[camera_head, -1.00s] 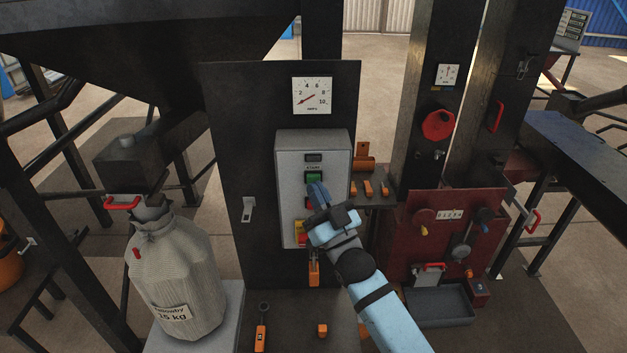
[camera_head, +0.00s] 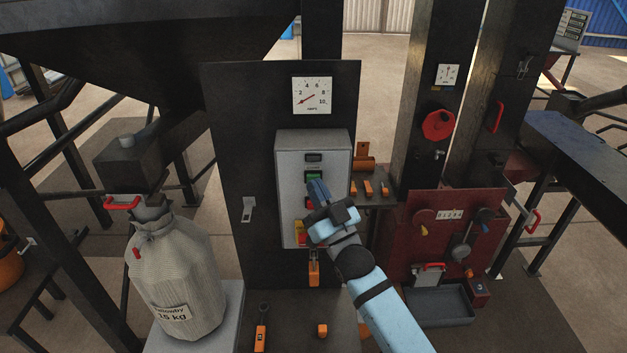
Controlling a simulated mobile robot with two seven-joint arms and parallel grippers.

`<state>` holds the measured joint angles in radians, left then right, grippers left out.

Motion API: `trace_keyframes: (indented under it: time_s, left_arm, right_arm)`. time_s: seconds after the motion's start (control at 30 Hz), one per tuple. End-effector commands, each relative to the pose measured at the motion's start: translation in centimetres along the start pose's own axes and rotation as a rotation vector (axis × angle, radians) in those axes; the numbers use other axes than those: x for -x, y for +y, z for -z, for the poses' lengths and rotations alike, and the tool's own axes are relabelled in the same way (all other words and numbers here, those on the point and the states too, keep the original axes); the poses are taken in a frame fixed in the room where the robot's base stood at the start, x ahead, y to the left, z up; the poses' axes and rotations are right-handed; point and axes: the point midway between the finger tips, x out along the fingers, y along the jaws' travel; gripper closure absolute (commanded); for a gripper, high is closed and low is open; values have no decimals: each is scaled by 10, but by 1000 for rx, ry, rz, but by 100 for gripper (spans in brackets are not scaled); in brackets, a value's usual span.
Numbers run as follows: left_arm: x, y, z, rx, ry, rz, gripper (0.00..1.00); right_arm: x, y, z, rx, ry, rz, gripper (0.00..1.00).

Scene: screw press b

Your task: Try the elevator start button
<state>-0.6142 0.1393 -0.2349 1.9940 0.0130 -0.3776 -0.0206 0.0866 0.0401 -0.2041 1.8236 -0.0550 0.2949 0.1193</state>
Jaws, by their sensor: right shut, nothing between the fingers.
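The green start button (camera_head: 314,175) sits on the upper part of a light grey control box (camera_head: 287,205), which is fixed to a dark panel. A small dark display (camera_head: 314,157) is above it. A red button (camera_head: 308,201) below is partly covered by my gripper. My right gripper (camera_head: 318,190) is shut and empty, its blue fingertips pointing up just below the green button. They overlap its lower edge in the picture; I cannot tell whether they touch it. My left gripper is not in view.
A small shelf (camera_head: 388,198) with orange-handled items is close on the right. A filled sack (camera_head: 178,270) stands at the left, and a dark red machine panel (camera_head: 440,250) at the right.

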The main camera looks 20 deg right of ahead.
Motion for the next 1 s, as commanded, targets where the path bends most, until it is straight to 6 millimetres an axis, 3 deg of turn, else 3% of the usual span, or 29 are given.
trace_keyframes:
  time_s: [1.0]
  left_arm:
    - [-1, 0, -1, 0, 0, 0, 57]
  right_arm:
    - [-6, 5, -5, 0, 0, 0, 100]
